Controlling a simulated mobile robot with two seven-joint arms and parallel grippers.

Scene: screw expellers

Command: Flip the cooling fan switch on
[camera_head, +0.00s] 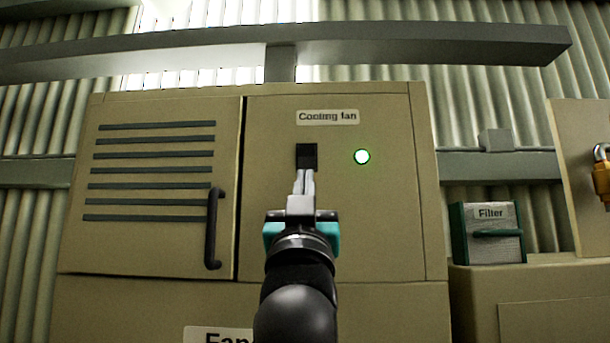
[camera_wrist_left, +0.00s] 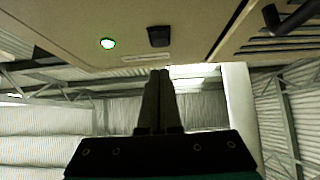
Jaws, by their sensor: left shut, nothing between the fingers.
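The cooling fan switch (camera_head: 306,152) is a small black block on the beige cabinet front, below the "Cooling fan" label (camera_head: 328,117). A green lamp (camera_head: 362,157) is lit to its right. My left gripper (camera_head: 305,176) is shut and empty, with its fingertips at or just below the switch's lower edge in the head view; I cannot tell whether they touch. In the left wrist view the switch (camera_wrist_left: 158,36) shows beyond the closed fingers (camera_wrist_left: 160,73), with a visible gap in the picture, and the lit lamp (camera_wrist_left: 108,44) is to its left. My right gripper is not in view.
A vented door (camera_head: 150,240) with a dark handle (camera_head: 212,230) is left of the switch panel. A grey beam (camera_head: 420,45) crosses above the cabinet. A filter box (camera_head: 487,235) stands on a lower beige unit at the right, near a padlock (camera_head: 602,175).

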